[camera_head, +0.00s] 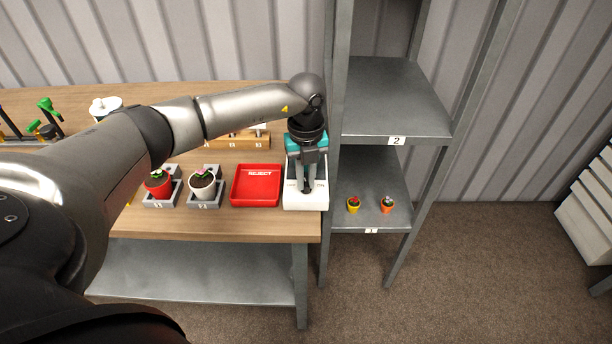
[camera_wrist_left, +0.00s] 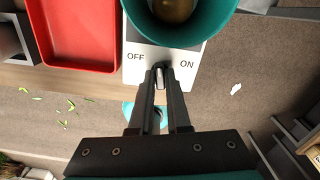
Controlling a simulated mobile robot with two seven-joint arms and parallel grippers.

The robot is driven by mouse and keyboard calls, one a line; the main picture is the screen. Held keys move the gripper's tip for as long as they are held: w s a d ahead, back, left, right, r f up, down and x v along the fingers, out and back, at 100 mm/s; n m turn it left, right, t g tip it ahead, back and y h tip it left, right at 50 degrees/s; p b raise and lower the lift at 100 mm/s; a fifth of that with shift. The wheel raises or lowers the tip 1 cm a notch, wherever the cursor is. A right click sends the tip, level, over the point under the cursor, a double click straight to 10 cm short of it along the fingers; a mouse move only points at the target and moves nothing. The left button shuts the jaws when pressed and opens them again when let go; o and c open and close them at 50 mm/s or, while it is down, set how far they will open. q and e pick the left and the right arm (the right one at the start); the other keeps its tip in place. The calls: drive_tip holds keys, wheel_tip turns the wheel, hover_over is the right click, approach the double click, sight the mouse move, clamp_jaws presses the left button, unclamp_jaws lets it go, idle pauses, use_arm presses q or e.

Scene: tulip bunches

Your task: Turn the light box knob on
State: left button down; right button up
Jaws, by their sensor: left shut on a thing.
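The white light box (camera_head: 316,202) stands at the right end of the table. In the left wrist view its face (camera_wrist_left: 190,78) carries OFF at left and ON at right. The small grey knob (camera_wrist_left: 160,74) sits between these words, at the front of the box. My left gripper (camera_head: 307,189) points down over the box, and in the wrist view its two fingers (camera_wrist_left: 160,80) are shut on the knob from both sides. The fingers hide much of the knob, so its exact angle is hard to tell. My right gripper is not in view.
A red REJECT tray (camera_head: 256,198) stands just left of the box. Potted plants in grey holders (camera_head: 204,201) stand further left. A metal shelf (camera_head: 388,120) rises close on the right. A teal round rim (camera_wrist_left: 222,22) overhangs the box in the wrist view.

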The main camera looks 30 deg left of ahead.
sight(307, 183)
use_arm(q)
drive_tip(key=m, duration=0.4)
drive_tip(key=shift+m, duration=2.2)
drive_tip(key=c, duration=0.9)
unclamp_jaws()
drive_tip(key=shift+p, duration=0.3)
wheel_tip(307, 183, up, 15)
drive_tip(key=shift+r+p, duration=0.15)
drive_tip(key=shift+p, duration=0.95)
drive_tip(key=shift+d, duration=0.1)
